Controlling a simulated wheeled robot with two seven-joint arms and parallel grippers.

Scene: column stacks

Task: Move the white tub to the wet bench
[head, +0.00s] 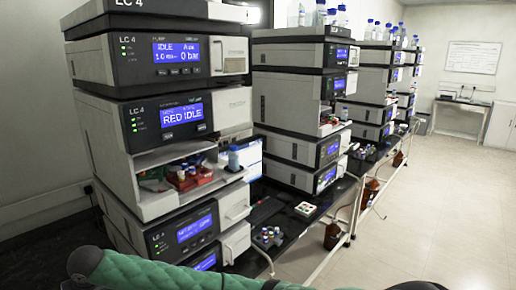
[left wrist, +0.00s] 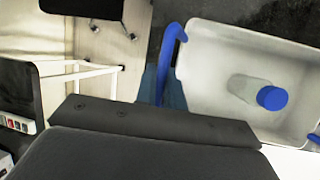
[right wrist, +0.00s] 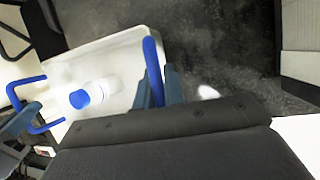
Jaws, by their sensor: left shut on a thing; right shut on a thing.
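The white tub (left wrist: 213,40) is an open box with blue handles at its two ends; its rim also shows in the right wrist view (right wrist: 118,40). A clear bottle with a blue cap (left wrist: 272,97) is inside it, also seen in the right wrist view (right wrist: 79,98). My left gripper (left wrist: 163,88) is shut on one blue handle (left wrist: 172,45). My right gripper (right wrist: 160,88) is shut on the other blue handle (right wrist: 152,60). The tub and both grippers are out of the head view. I cannot identify the wet bench in any view.
Instrument stacks (head: 165,125) stand on a long black bench (head: 300,212) running away from me. A red tray of vials (head: 190,178) sits in the nearest stack. Open pale floor (head: 430,200) lies to the right. A white cabinet (head: 500,125) stands at the far wall.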

